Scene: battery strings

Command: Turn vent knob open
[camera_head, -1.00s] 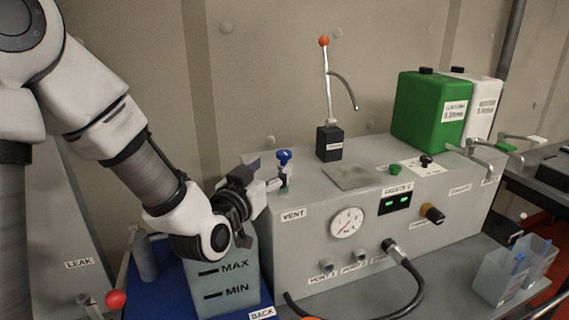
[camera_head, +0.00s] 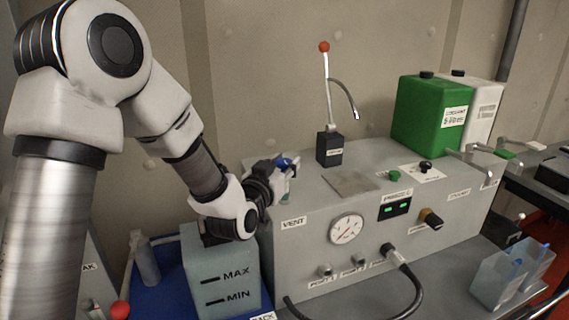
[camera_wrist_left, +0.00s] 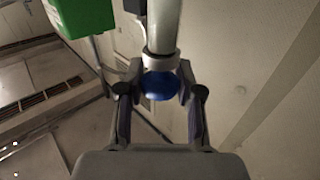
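The blue vent knob (camera_head: 286,162) sits on a pale stem at the left end of the grey console, above the VENT label (camera_head: 293,223). My left gripper (camera_head: 283,172) reaches it from the left and partly hides it. In the left wrist view the blue knob (camera_wrist_left: 159,86) lies between the two fingers of my left gripper (camera_wrist_left: 160,76), close against both, with a pale collar and stem beyond it. The fingers look closed on the knob, though exact contact is hard to see. My right gripper is not in view.
The grey console (camera_head: 300,260) carries a gauge (camera_head: 346,229), a black lever box (camera_head: 330,148) and a green canister (camera_head: 428,115). A tank marked MAX and MIN (camera_head: 222,285) stands below my left wrist. The wall is close behind.

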